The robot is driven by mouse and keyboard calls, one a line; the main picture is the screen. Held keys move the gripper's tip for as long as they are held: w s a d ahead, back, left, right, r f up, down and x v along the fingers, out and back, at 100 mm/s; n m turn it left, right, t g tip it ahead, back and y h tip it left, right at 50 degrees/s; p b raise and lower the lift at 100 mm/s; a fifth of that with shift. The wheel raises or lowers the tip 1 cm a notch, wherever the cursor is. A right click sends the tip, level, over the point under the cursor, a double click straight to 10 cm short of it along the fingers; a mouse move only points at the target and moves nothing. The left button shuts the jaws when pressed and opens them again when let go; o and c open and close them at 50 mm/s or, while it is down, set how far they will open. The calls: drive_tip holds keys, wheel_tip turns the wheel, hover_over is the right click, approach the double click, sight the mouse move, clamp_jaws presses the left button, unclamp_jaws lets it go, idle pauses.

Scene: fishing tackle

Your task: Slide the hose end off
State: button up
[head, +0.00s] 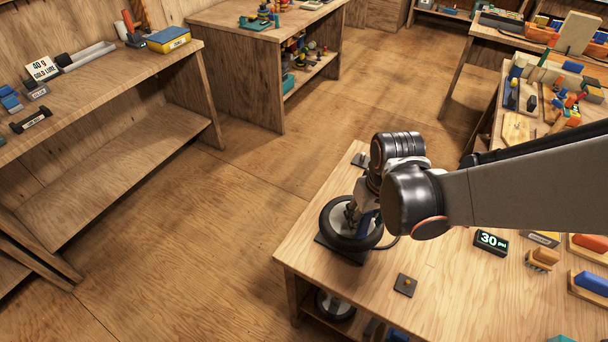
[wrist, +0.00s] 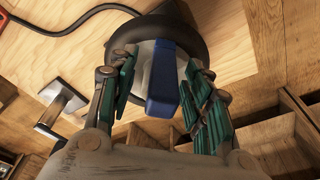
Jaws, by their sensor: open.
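A blue block (wrist: 162,80), which looks like the hose end, is at the middle of a wheel with a black tyre (wrist: 205,40) and pale hub. In the head view the wheel (head: 328,222) lies on a dark base near the table's left corner. My gripper (wrist: 160,72) is open, with its green-padded fingers on either side of the blue block. Gaps show beside the block, though I cannot tell whether a finger touches it. My wrist hides much of the hub and block in the head view. A dark hose (wrist: 82,20) curves near the wheel.
A display reading 30 psi (head: 491,242) stands to the right on the table. A small dark plate with an orange knob (head: 405,284) lies in front of the wheel. The floor left of the table (head: 200,240) is clear.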

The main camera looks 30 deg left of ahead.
drive_tip(key=shift+a+f+b, duration=0.2)
drive_tip(key=shift+f+b, duration=0.3)
drive_tip(key=shift+f, duration=0.4)
drive_tip(key=shift+a+f+b, duration=0.15)
drive_tip(key=shift+f+b, duration=0.3)
drive_tip(key=shift+f, duration=0.4)
drive_tip(key=shift+w, duration=0.1)
